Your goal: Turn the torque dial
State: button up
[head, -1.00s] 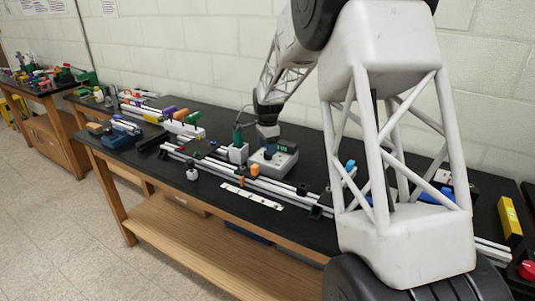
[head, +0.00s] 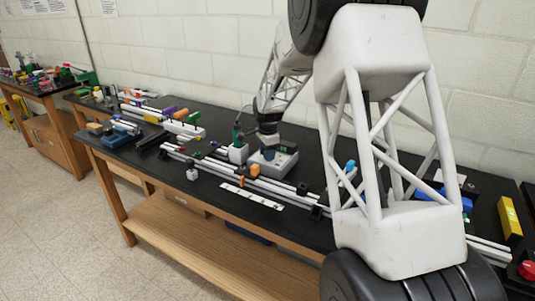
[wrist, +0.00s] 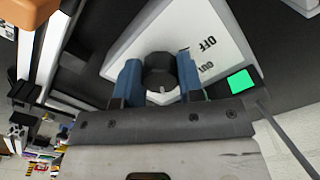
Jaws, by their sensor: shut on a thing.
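The torque dial (wrist: 160,67) is a dark round knob with a small light mark at its near edge. It stands on a white box face (wrist: 215,62) printed with "OFF" and "OUT". My gripper (wrist: 159,75) has its two blue fingers on either side of the dial, shut on it. In the head view the pale grey box (head: 286,162) stands on the black bench, with my gripper (head: 268,153) reaching down onto its top. The dial itself is hidden there by my gripper.
A small white box with a green top (head: 238,152) stands close to the left of the dial box. Metal rails (head: 285,188) with an orange knob (head: 254,170) run in front. A bright green patch (wrist: 240,81) shows beside the box in the wrist view.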

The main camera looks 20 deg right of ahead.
jog(key=shift+n, duration=0.3)
jog(key=n, duration=0.5)
jog(key=shift+s, duration=0.1)
jog(key=n, duration=1)
jog(key=shift+d+n, duration=0.1)
jog(key=shift+n, duration=2.6)
jog(key=o, duration=0.9)
